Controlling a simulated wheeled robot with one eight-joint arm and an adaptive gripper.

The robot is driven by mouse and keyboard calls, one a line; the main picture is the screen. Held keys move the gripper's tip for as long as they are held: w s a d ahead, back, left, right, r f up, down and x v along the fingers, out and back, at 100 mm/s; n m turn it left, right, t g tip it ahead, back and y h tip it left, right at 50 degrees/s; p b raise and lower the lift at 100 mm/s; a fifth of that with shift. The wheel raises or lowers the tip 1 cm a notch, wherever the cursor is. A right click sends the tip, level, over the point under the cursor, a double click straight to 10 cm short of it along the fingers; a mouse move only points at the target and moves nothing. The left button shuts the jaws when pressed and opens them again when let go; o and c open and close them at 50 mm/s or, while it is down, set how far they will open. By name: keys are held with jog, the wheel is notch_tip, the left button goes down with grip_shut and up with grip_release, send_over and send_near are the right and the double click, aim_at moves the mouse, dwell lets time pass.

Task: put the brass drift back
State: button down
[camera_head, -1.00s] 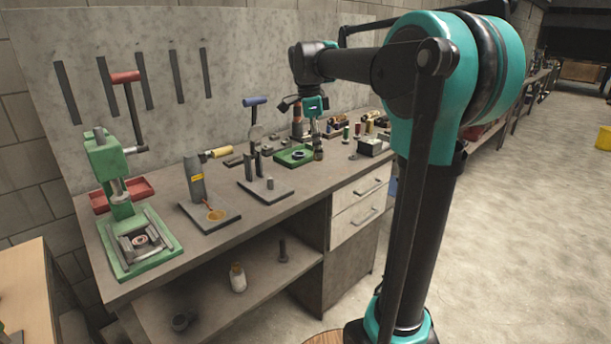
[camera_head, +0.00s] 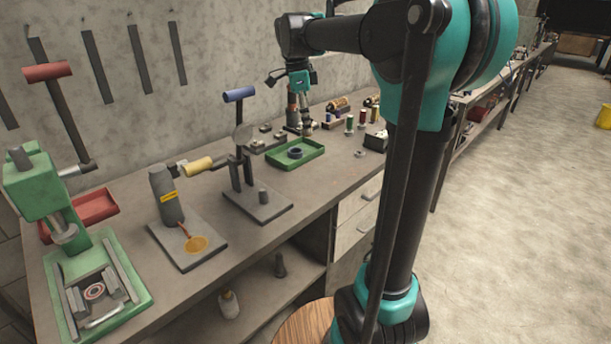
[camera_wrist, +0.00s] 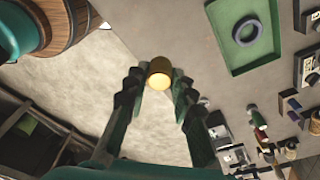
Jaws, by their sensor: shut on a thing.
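In the head view my gripper (camera_head: 307,128) hangs pointing down, overlapping the far side of the green tray in the picture. I cannot make out the drift in that view. In the wrist view the bench's edge runs beside the drift, with pale floor on the other side.
The green tray (camera_head: 272,159) holds a dark ring (camera_head: 295,153). Spools (camera_head: 349,122) stand to the right. A round wooden top (camera_head: 300,325) is below.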

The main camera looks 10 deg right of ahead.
notch_tip(320, 180, down, 18)
jog(key=shift+r, duration=0.1)
dwell(0.4)
jog(key=c, duration=1.3)
grip_release()
jog(key=r, duration=0.4)
jog(key=a+r, duration=0.1)
jog(key=r, duration=0.7)
jog(key=shift+w+a, duration=0.1)
jog(key=shift+a, duration=0.3)
